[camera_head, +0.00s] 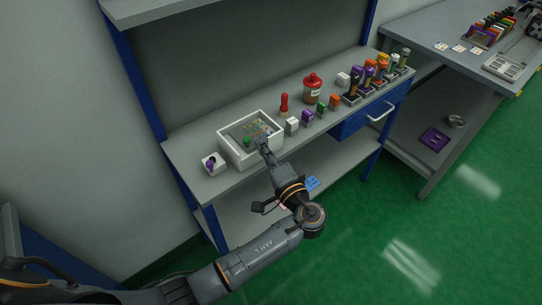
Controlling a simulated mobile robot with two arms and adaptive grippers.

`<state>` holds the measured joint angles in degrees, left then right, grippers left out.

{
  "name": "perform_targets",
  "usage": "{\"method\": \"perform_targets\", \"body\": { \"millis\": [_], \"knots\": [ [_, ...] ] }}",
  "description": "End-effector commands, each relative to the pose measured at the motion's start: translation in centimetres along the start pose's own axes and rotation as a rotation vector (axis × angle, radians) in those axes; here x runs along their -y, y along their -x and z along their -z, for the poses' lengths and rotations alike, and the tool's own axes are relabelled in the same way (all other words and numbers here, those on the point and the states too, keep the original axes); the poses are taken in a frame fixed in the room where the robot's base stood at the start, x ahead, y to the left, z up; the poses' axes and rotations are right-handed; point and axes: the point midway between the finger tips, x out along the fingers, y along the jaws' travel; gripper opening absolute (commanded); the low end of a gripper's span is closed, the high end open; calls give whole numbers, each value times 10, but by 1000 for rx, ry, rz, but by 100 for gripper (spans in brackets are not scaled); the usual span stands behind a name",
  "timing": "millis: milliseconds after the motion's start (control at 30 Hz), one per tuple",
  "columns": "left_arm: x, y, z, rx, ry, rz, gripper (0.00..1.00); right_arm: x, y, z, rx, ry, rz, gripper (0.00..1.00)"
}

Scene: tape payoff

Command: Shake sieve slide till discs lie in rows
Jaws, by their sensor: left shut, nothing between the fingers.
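A white open-topped box (223,146) stands on the grey workbench (190,150). Inside it lies a greyish plate with small coloured spots and a green knob (247,142); this looks like the sieve slide with discs, but the discs are too small to tell their arrangement. My left gripper (262,142) is at the front right wall of the box, its fingers shut and empty. I cannot tell whether it touches the box or the plate. The arm hides part of the box's front side. My right gripper is not in view.
A small white block with a purple knob (211,163) stands left of the box. A red-lidded jar (312,88), a red upright tool (284,104) and several coloured blocks stand to the right. A second table (440,50) is at the far right.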

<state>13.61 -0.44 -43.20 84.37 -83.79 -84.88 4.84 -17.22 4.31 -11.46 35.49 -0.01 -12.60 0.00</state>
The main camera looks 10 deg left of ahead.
Motion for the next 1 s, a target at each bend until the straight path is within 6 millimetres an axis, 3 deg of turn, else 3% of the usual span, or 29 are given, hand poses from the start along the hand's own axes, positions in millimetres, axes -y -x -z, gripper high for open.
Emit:
{"method": "perform_targets", "body": {
  "millis": [100,300,633,900,1000],
  "knots": [
    [2,-16,0,-1,-2,2,0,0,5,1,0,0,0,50],
    [0,-27,0,-1,0,-1,0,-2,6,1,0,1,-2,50],
    [0,-27,-1,-1,-1,-1,0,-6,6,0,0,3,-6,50],
    [6,-22,-29,-1,-2,1,0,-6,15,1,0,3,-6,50],
    [6,-22,-31,1,-1,2,0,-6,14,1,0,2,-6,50]
  ]
}}
